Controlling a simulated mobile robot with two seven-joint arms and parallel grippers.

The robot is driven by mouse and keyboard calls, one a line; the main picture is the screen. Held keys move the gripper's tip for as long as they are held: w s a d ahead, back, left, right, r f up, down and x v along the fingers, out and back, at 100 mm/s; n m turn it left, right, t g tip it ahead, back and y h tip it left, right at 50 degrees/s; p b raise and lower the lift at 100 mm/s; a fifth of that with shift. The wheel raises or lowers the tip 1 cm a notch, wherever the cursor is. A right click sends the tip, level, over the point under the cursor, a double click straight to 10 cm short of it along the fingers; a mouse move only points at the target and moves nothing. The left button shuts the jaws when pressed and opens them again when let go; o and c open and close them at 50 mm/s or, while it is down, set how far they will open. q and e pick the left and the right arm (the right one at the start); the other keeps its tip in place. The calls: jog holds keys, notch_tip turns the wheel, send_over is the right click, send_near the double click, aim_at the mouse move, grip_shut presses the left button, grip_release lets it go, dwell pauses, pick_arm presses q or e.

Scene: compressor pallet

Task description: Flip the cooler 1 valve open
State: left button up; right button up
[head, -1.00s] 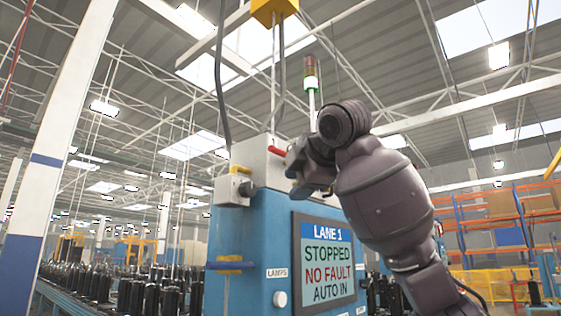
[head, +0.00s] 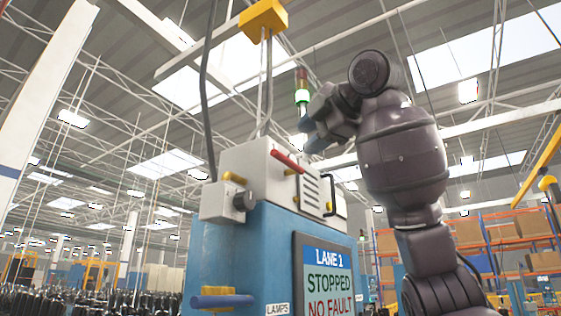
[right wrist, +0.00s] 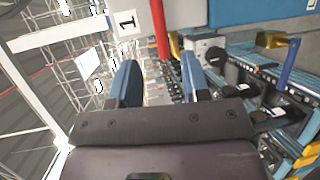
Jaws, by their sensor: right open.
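A red lever (head: 288,161) lies slanted on the upper face of a white box (head: 262,165) on top of a blue cabinet (head: 260,240). In the right wrist view a red bar (right wrist: 160,30) hangs beside a plate marked "1" (right wrist: 126,22); I take it for the same lever and cannot confirm that it is the cooler 1 valve. My right gripper (head: 311,134) is open, with blue fingers, above and right of the lever in the head view. In the right wrist view the red bar shows between the fingertips (right wrist: 160,78), apparently beyond them. My left gripper is out of view.
A grey side box (head: 228,202) with a black knob and a blue bar on a yellow bracket (head: 222,300) stick out at the cabinet's left. A screen (head: 325,283) reads LANE 1, STOPPED, NO FAULT. A signal lamp (head: 302,90) rises behind my right gripper.

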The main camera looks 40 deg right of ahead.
aim_at(284, 160)
jog(key=w, duration=0.3)
jog(key=w+f+p, duration=0.1)
jog(key=w, duration=0.2)
jog(key=w+p, duration=0.1)
jog(key=w, duration=0.2)
jog(key=shift+w+f, duration=0.1)
jog(key=shift+f, duration=0.25)
grip_shut()
